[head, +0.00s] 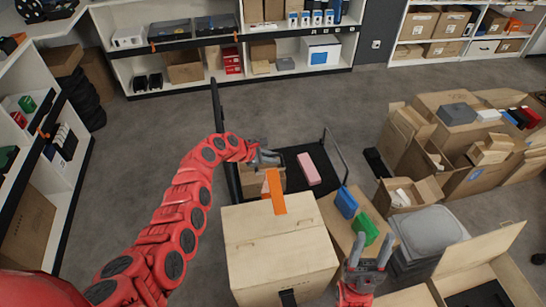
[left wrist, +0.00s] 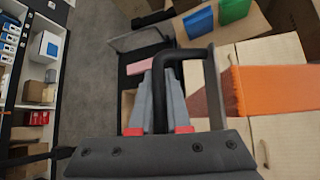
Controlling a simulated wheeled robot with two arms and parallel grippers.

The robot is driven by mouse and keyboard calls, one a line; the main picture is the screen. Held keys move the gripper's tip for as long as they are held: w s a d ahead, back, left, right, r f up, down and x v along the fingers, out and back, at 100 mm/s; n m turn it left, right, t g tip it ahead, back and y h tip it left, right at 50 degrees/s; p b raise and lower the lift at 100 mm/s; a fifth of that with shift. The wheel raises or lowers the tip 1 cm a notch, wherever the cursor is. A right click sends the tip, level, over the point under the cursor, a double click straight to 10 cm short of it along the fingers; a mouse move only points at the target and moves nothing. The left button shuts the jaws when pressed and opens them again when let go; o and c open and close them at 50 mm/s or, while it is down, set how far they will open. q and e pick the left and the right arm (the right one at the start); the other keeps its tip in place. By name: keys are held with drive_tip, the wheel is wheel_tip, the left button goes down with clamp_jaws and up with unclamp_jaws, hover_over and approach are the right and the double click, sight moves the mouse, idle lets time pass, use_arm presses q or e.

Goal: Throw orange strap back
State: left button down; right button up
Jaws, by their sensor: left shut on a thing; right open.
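The orange strap (head: 277,195) lies across the top of a large closed carton (head: 280,252) and reaches up past its far edge. My left gripper (head: 268,158) is shut at the strap's far end, beyond the carton. In the left wrist view, a black bent bar sits between the left fingers (left wrist: 158,95). The strap (left wrist: 275,92) runs off to the right there, with a darker reddish stretch nearest the fingers. How bar and strap join is hidden. My right gripper (head: 371,246) is open and empty, right of the carton.
A black cart (head: 325,172) with a pink box (head: 309,168) stands behind the carton. Blue (head: 346,203) and green (head: 365,229) boxes lie on cardboard to its right. Grey bins (head: 431,236) and open cartons fill the right side. Floor at the left is clear.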

use_arm(q)
drive_tip(key=c, duration=0.9)
unclamp_jaws()
drive_tip(key=shift+d+f, duration=0.1)
drive_tip(key=shift+s+a+r, duration=0.25)
drive_tip(key=shift+a+r, duration=0.1)
drive_tip(key=shift+r, duration=0.2)
drive_tip(key=b+v, duration=0.1)
drive_tip(key=v, duration=1.5)
drive_tip(key=shift+a, duration=0.2)
drive_tip(key=shift+f, duration=0.1)
